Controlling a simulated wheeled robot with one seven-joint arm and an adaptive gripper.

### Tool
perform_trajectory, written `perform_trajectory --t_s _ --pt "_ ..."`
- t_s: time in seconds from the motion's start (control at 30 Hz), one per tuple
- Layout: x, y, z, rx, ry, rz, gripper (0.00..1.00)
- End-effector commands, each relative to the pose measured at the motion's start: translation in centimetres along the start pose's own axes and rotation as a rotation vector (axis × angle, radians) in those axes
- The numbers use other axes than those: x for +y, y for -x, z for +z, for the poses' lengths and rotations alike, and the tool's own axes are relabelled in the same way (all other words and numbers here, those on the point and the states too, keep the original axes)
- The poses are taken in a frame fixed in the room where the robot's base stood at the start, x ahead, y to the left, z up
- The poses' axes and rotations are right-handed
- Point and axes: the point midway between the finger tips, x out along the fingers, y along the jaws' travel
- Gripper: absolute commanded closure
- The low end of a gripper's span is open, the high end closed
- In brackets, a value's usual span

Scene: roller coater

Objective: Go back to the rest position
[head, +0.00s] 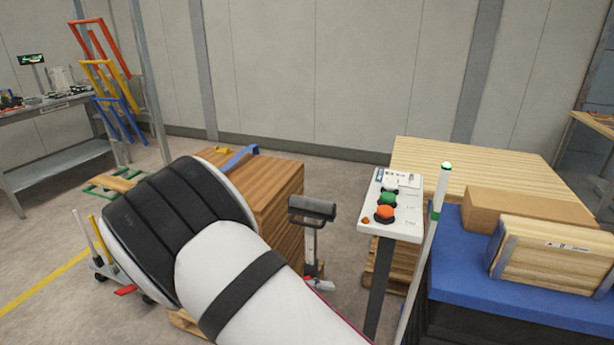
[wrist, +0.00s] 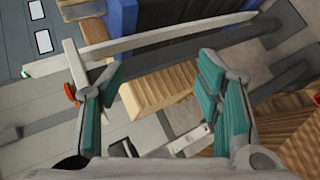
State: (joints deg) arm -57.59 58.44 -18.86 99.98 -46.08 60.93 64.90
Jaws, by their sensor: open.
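My gripper (wrist: 160,78) shows in the wrist view with its two teal-padded fingers spread apart and nothing held between them. In the head view the gripper is not visible; my white and black arm fills the lower left and middle. A white control box (head: 402,218) with green and orange buttons stands on a dark post right of my arm. In the wrist view an orange button (wrist: 69,91) shows right beside the left finger; I cannot tell whether they touch.
A white pole (head: 428,240) with a green top stands beside the control box. A blue-topped table (head: 455,280) with wooden pieces is at the right. A wood stack (head: 285,190) and a grey roller stand (head: 312,208) are behind my arm. Open floor lies at the left.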

Motion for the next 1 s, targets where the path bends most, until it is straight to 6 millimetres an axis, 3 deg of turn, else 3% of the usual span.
perform_trajectory --t_s 0.03,0.1,0.5,0.7,1.0 --pt "2.3 0.2 0.3 -0.045 -0.020 -0.046 0.41" --pt "4.8 0.3 1.1 -0.099 -0.033 -0.103 0.41" --pt "18.1 1.9 7.1 -0.282 -0.124 -0.455 0.41" --pt "23.7 3.1 11.1 -0.293 -0.181 -0.621 0.41" --pt "30.1 5.7 18.0 -0.223 -0.276 -0.823 0.41"
